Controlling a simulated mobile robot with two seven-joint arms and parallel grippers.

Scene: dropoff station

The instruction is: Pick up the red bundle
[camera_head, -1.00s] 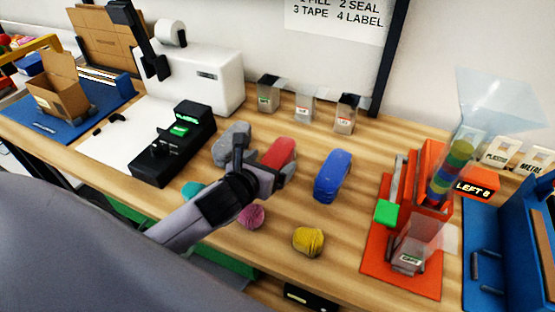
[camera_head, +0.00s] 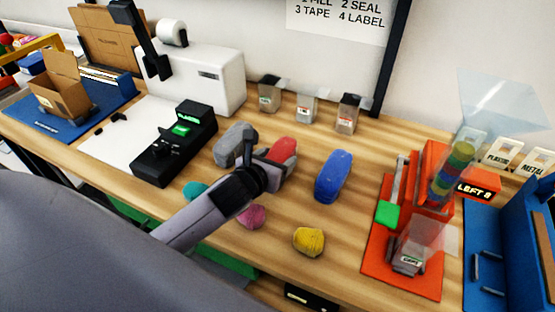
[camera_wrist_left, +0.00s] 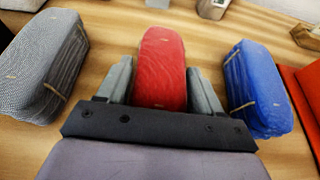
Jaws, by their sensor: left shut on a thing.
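The red bundle (camera_head: 284,148) lies on the wooden table between a grey bundle and a blue bundle. In the left wrist view the red bundle (camera_wrist_left: 161,68) sits between the two fingers of my left gripper (camera_wrist_left: 162,85). In the head view my left gripper (camera_head: 268,167) is at the near end of the red bundle, and the arm hides part of it. The left gripper is shut on the red bundle. Whether the bundle is clear of the table cannot be told. My right gripper is not in view.
A grey bundle (camera_head: 231,143) is close on the left and a blue bundle (camera_head: 332,176) on the right. Teal (camera_head: 195,191), pink (camera_head: 251,216) and yellow (camera_head: 308,241) bundles lie nearer. A black scale (camera_head: 174,146) is left; an orange dispenser station (camera_head: 379,262) is right.

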